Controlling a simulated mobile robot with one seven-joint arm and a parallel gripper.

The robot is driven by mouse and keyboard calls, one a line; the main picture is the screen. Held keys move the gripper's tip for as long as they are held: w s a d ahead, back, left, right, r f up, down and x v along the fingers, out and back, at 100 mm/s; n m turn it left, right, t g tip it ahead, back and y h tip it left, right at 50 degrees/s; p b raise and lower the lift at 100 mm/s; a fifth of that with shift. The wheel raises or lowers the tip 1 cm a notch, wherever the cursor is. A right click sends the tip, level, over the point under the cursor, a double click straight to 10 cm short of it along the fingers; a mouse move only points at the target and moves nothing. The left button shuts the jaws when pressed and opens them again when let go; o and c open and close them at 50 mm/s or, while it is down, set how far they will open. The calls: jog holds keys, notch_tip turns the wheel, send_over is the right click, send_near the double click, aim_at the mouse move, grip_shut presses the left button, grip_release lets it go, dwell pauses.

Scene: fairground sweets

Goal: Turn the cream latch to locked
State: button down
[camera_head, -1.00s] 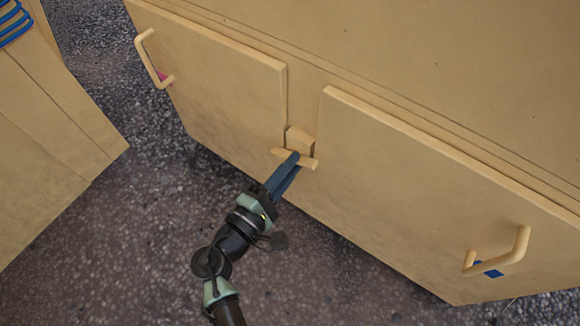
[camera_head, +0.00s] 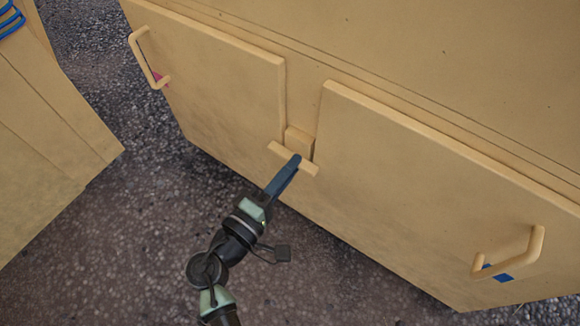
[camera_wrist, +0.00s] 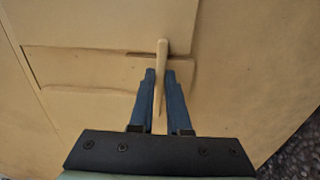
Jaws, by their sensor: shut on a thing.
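The cream latch (camera_head: 277,148) is a bar set across the gap between two cabinet doors, in front of a small block (camera_head: 299,142). In the head view the bar lies crosswise, tilted down to the right. The fingers hide part of the bar in the head view.
The left door (camera_head: 215,85) has a handle (camera_head: 138,60) with a pink patch behind it. The right door (camera_head: 410,185) has a handle (camera_head: 535,245) with a blue patch. Another cream cabinet (camera_head: 50,130) stands at left. Speckled ground (camera_head: 120,240) between is clear.

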jog(key=c, duration=0.9)
grip_release()
jog(key=p+v, duration=0.5)
jog(key=v, duration=0.8)
jog(key=shift+p, duration=0.3)
